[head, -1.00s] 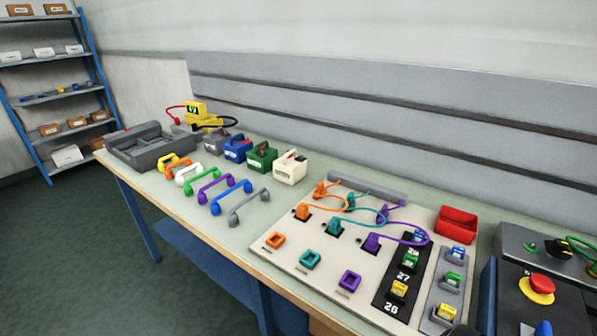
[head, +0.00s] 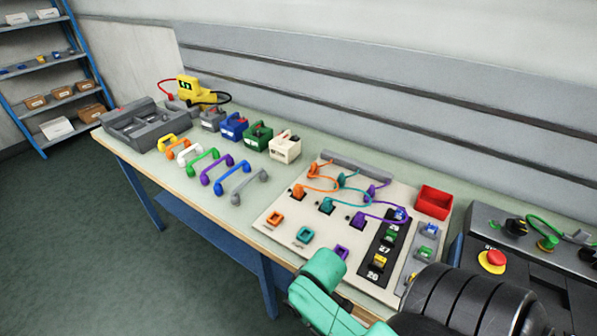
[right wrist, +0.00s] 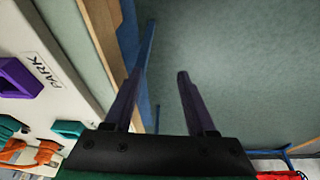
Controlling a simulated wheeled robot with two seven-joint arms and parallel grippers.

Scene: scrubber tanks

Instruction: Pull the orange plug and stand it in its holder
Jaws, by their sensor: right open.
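The orange plug (head: 298,192) sits upright in its socket on the pale board, with an orange cable looping from it to the back of the board. The orange holder (head: 274,218), a small square frame, stands empty at the board's front left. My right arm reaches in from the lower right of the head view, and its gripper does not show there. In the right wrist view my right gripper (right wrist: 160,78) is open and empty, its dark fingers over the floor beyond the table edge. My left gripper is not in view.
A teal plug (head: 326,206) and a purple plug (head: 358,220) stand beside the orange one. A teal holder (head: 304,233) and a purple holder (head: 341,252) line the board's front. A red bin (head: 434,202) is at right. Coloured handles (head: 232,178) lie left.

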